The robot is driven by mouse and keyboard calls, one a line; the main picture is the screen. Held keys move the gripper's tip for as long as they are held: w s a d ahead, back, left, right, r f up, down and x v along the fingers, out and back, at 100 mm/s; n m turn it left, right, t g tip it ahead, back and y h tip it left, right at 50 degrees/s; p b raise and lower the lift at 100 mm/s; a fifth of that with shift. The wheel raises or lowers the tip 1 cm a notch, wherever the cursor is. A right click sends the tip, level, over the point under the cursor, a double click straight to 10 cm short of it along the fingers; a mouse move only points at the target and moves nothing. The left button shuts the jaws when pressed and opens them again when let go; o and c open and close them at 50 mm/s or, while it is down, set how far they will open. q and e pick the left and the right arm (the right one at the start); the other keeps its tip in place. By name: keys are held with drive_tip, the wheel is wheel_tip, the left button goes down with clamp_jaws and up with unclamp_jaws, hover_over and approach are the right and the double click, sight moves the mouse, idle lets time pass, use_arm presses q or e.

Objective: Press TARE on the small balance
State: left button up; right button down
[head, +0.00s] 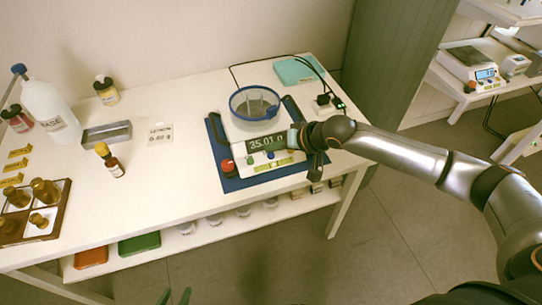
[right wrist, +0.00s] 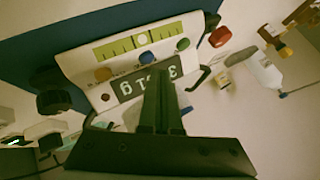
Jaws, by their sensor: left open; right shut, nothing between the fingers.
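The small balance (head: 243,151) stands on a blue mat (head: 212,127). Its dark display (head: 266,141) reads about 35.01 g. A round, blue-rimmed clear vessel (head: 254,103) sits on top. In the right wrist view the balance appears inverted, with orange (right wrist: 103,74), blue (right wrist: 138,57) and green (right wrist: 183,44) buttons; I cannot read which is TARE. My right gripper (head: 297,138) is shut and empty at the display's right end; its fingers (right wrist: 162,82) overlap the display in the wrist view, contact unclear. My left gripper (head: 175,297) is open, low at the bottom edge, away from the balance.
A red knob (head: 227,166) is at the balance's front left corner. An amber dropper bottle (head: 110,160), a grey tray (head: 107,133) and a white wash bottle (head: 50,110) stand left. A black adapter (head: 324,104) with cables is behind my right gripper.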

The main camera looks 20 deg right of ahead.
idle(0.9)
idle(0.8)
drive_tip(key=shift+f, duration=0.45)
idle(0.4)
